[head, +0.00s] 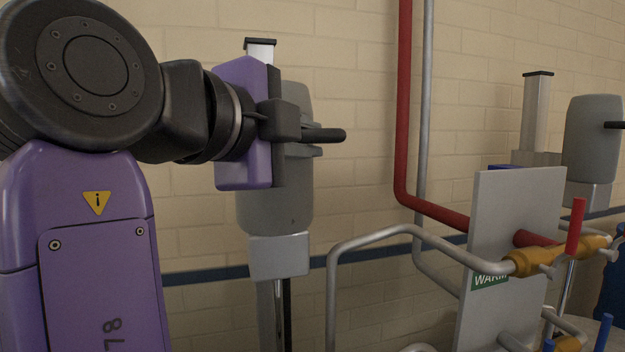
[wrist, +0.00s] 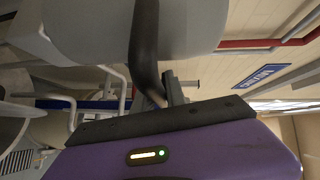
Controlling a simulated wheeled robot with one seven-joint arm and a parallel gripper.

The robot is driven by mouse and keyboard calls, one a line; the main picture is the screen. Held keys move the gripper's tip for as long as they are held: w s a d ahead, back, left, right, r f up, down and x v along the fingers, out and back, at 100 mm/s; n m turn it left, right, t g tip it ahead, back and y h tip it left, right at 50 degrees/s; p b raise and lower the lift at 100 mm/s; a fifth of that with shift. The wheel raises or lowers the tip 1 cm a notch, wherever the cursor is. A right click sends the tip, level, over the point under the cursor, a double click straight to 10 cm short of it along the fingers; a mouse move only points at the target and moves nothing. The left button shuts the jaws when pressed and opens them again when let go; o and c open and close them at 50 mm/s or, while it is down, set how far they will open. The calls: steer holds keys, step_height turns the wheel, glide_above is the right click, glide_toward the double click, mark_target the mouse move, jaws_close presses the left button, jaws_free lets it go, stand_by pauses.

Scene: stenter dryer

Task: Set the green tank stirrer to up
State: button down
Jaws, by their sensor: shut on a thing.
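A grey stirrer head (head: 274,206) stands in front of the brick wall in the head view, partly hidden behind my gripper. A silver block and a shiny shaft hang below it, and a pale column with a black cap rises behind. My gripper (head: 303,133) is shut on the stirrer's black handle (head: 333,135), whose end sticks out to the right. In the wrist view the grey stirrer head (wrist: 85,28) fills the upper left, and the black handle (wrist: 145,45) runs down to my gripper (wrist: 172,92). The tank under this stirrer is not visible, so its colour cannot be told.
A second grey stirrer (head: 590,140) with a black handle stands at the far right. Between them are a red pipe (head: 405,110), bent grey pipes (head: 375,238), a grey panel (head: 500,215) and a yellow valve with a red lever (head: 575,228). A blue sign (wrist: 261,75) shows on the wall.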

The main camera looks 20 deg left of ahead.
steer(key=shift+r+p, duration=0.35)
steer(key=shift+r, duration=1.4)
steer(key=c, duration=1.4)
jaws_free()
steer(key=shift+o, duration=0.2)
steer(key=b, duration=0.3)
glide_toward(304, 111)
steer(key=d+f, duration=0.1)
steer(key=d, duration=0.1)
steer(key=shift+v, duration=1.05)
steer(key=shift+d, duration=0.1)
